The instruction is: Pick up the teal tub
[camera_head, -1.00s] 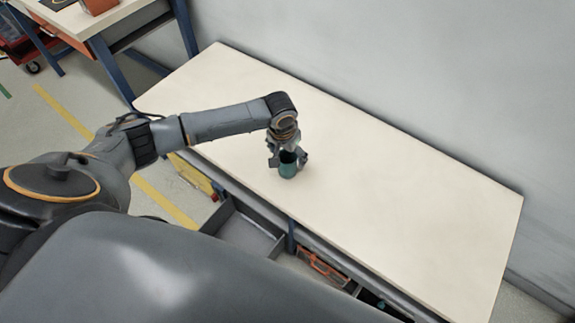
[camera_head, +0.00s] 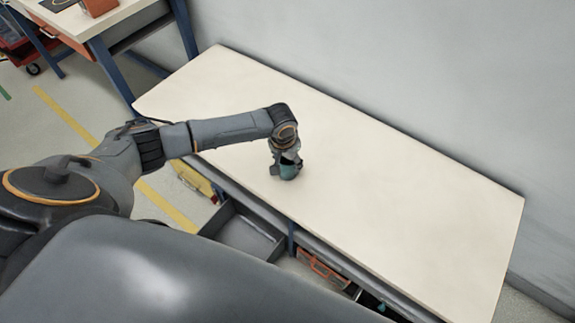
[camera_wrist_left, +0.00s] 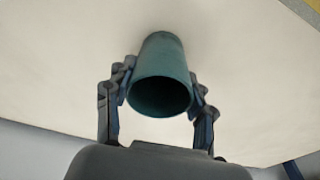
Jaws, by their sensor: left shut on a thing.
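The teal tub (camera_head: 289,172) stands on the pale tabletop (camera_head: 400,200), near its front edge. It is a small round cup with an open top. My left gripper (camera_head: 285,168) comes down over it from above and is shut on it. In the left wrist view the tub (camera_wrist_left: 162,70) lies between the two fingers of my left gripper (camera_wrist_left: 160,95), one on each side, with its dark open mouth facing the camera. Whether its base touches the table is hard to tell. My right gripper is not in view.
The rest of the tabletop is bare. Under its front edge are a grey tray (camera_head: 243,232) and an orange crate (camera_head: 322,268). Another bench (camera_head: 110,22) stands at the upper left with an orange box (camera_head: 98,6) on it. A wall runs behind the table.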

